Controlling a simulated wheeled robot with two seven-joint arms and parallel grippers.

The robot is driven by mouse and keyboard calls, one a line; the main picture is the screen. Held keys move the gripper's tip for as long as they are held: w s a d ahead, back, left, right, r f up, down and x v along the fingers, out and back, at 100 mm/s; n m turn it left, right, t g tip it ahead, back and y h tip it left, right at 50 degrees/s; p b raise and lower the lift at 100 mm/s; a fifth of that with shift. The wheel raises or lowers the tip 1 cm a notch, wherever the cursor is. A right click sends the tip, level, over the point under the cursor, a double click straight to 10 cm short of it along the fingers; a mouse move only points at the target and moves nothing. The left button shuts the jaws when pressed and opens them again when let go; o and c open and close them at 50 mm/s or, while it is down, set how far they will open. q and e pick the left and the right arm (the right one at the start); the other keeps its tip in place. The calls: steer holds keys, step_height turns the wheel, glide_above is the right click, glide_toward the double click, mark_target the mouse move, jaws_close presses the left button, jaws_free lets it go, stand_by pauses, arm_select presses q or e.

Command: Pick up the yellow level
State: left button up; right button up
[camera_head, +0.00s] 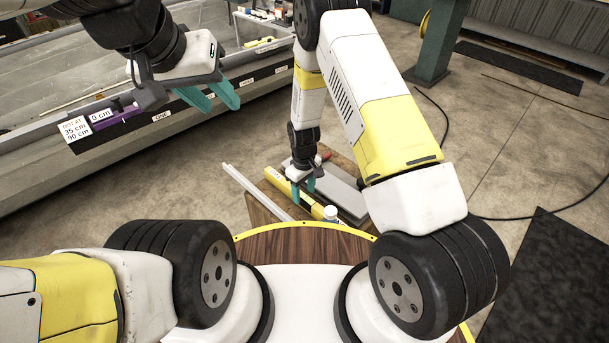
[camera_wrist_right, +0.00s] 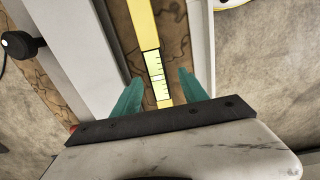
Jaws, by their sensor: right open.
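The yellow level (camera_head: 275,179) is a long yellow bar lying on a low wooden surface in front of me. In the right wrist view the fingers of this gripper (camera_wrist_right: 161,76) stand on either side of the level. Whether they touch it I cannot tell. My left gripper (camera_head: 222,107) is open and empty, well away at the upper left.
A grey metal bar (camera_head: 256,193) lies left of the level and a flat grey plate (camera_head: 340,185) lies right of it. A long grey hull structure (camera_head: 40,165) fills the left.

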mark_target(305, 196)
step_height(305, 196, down, 4)
steer(key=shift+w+d, duration=0.1)
steer(key=shift+w, duration=0.05)
jaws_close()
stand_by(1.4)
